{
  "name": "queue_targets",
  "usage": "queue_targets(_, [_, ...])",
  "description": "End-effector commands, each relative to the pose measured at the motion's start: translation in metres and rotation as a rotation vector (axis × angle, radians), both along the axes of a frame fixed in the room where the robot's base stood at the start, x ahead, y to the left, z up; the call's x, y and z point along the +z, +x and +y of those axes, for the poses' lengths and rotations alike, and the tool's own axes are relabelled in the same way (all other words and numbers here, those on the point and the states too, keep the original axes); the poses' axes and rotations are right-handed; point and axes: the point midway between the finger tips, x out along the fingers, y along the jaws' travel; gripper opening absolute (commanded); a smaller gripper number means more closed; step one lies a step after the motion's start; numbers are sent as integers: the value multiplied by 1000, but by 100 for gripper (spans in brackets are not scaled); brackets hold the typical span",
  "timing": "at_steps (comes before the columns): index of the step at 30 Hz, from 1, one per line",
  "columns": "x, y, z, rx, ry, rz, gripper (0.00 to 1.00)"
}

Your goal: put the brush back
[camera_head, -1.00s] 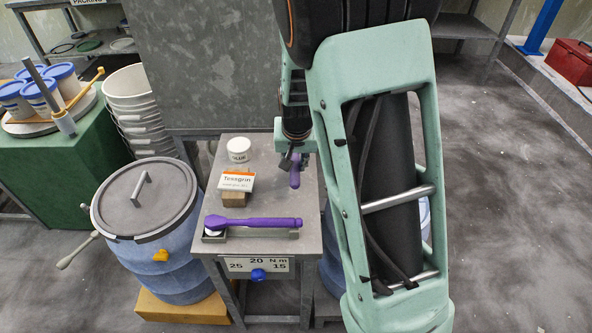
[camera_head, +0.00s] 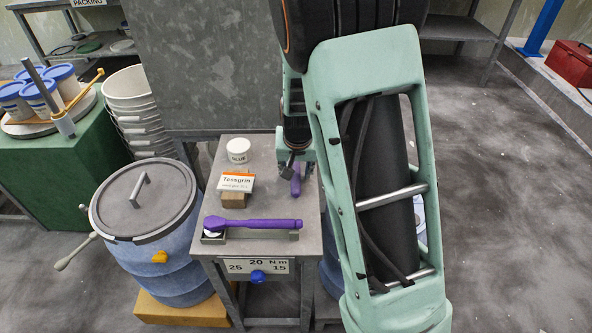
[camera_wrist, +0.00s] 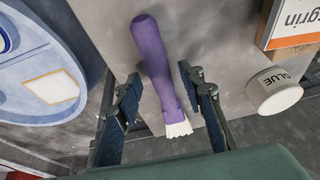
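The brush has a purple handle and pale bristles. In the head view, its handle (camera_head: 295,184) is at the right side of the small grey table (camera_head: 268,165), just below my gripper (camera_head: 297,165). In the wrist view, the brush (camera_wrist: 157,65) is between the two dark fingers of my gripper (camera_wrist: 165,90), with its bristles (camera_wrist: 178,129) toward my palm. The fingers stand apart, with narrow gaps on both sides of the handle. I cannot tell whether the brush rests on the table. My arm hides part of the table's right side.
A white glue pot (camera_head: 238,150), a Tessgrin card (camera_head: 236,182) on a brown block and a purple-handled tool (camera_head: 252,222) in a tray occupy the table. A blue lidded drum (camera_head: 160,255) stands left. Another blue container shows partly behind my arm.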

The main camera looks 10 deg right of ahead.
Motion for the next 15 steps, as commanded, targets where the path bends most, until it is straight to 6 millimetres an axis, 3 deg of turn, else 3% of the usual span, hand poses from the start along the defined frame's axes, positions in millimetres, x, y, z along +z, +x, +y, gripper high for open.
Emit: queue_targets(15, [93,-32,6,2,2,-3,36])
